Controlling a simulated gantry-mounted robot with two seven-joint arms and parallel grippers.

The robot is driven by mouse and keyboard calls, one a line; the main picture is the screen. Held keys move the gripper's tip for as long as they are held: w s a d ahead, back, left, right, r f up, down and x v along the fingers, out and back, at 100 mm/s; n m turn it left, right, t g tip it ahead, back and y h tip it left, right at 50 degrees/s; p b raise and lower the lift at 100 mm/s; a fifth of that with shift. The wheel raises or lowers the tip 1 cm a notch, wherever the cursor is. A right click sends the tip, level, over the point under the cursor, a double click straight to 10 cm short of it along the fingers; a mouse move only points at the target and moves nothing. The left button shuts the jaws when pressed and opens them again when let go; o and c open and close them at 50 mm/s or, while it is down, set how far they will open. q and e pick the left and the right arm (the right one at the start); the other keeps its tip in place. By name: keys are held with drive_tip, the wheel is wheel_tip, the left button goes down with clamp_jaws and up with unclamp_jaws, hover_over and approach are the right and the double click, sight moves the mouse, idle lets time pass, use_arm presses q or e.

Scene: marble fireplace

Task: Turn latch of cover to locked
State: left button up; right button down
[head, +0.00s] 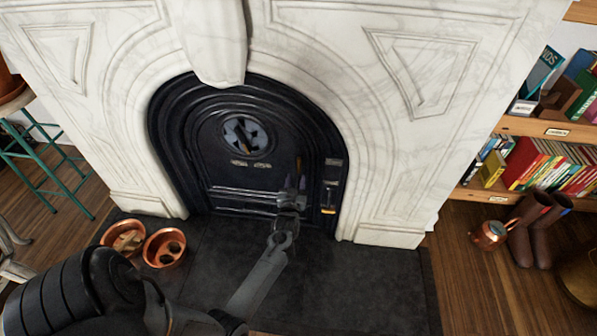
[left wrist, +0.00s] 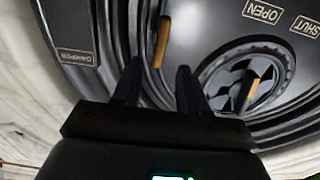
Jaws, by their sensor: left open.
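The black arched cover (head: 225,180) closes the fireplace opening, with a round vent at its upper middle. The latch (left wrist: 162,42) shows as a brass-coloured handle near the cover's right side; in the head view only a small part of it (head: 299,163) shows above my gripper. My left gripper (head: 291,190) is in front of the cover's lower right part. In the left wrist view, the fingers of this gripper (left wrist: 158,78) are apart and empty. The latch handle lies just beyond and between their tips; contact cannot be told. My right gripper is not in view.
The round vent (head: 247,135) has its own brass knob (left wrist: 252,92), near OPEN and SHUT labels. A DAMPER label (left wrist: 76,57) and a brass-ended lever (head: 328,209) are on the right frame. Copper bowls (head: 165,247) stand on the dark hearth; its right part is clear.

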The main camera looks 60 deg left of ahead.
sight(299, 166)
use_arm(q)
drive_tip(key=b+x, duration=0.2)
drive_tip(key=x, duration=0.3)
drive_tip(key=shift+w+a+f, duration=0.15)
drive_tip(key=shift+a, duration=0.05)
drive_tip(key=shift+b+x, duration=0.6)
drive_tip(key=shift+x, duration=0.2)
drive_tip(key=shift+c, duration=0.4)
drive_tip(key=shift+c, duration=1.3)
clamp_jaws()
